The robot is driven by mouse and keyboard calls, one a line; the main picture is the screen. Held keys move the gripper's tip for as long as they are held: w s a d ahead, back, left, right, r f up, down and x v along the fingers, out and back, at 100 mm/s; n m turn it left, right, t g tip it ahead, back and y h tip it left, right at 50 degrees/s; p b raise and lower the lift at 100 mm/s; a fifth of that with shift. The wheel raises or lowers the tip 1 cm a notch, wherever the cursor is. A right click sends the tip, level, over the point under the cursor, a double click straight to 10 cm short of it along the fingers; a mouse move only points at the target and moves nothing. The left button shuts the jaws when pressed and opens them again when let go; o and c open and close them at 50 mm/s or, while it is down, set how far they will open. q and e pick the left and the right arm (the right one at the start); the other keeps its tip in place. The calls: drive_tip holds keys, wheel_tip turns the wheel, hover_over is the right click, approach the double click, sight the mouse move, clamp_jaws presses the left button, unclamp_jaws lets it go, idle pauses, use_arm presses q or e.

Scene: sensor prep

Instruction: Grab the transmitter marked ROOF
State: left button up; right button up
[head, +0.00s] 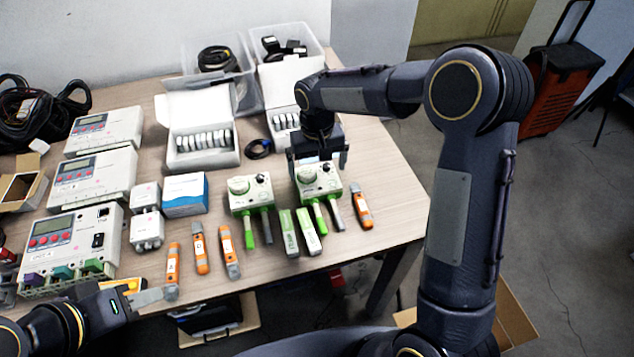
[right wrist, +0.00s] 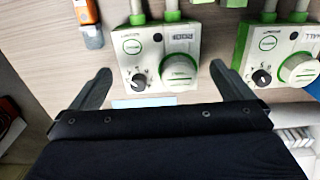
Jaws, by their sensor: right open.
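Two white-and-green transmitters with dials stand on the table. The right one (head: 318,182) is directly below and in front of my right gripper (head: 320,165); the left one (head: 250,194) stands beside it. In the right wrist view, seen upside down, the near transmitter (right wrist: 157,55) lies between and just beyond the spread, empty fingers of my right gripper (right wrist: 160,72); its small label is hard to read. The other transmitter (right wrist: 283,58) has an upside-down label that looks like WALL. My left gripper (head: 148,297) is low at the left; its jaw opening is unclear.
Orange-and-grey testers (head: 201,250) lie at the front, with another orange tester (head: 361,206) right of the transmitters. Green-and-white sticks (head: 307,232) lie between them. An open white box (head: 200,150) and clear bins (head: 282,50) stand behind. Grey controllers (head: 98,180) fill the left.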

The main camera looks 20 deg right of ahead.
sight(319, 180)
wheel_tip(319, 180, down, 6)
drive_tip(key=shift+d+f, duration=0.1)
drive_tip(key=shift+d, duration=0.05)
drive_tip(key=c, duration=0.8)
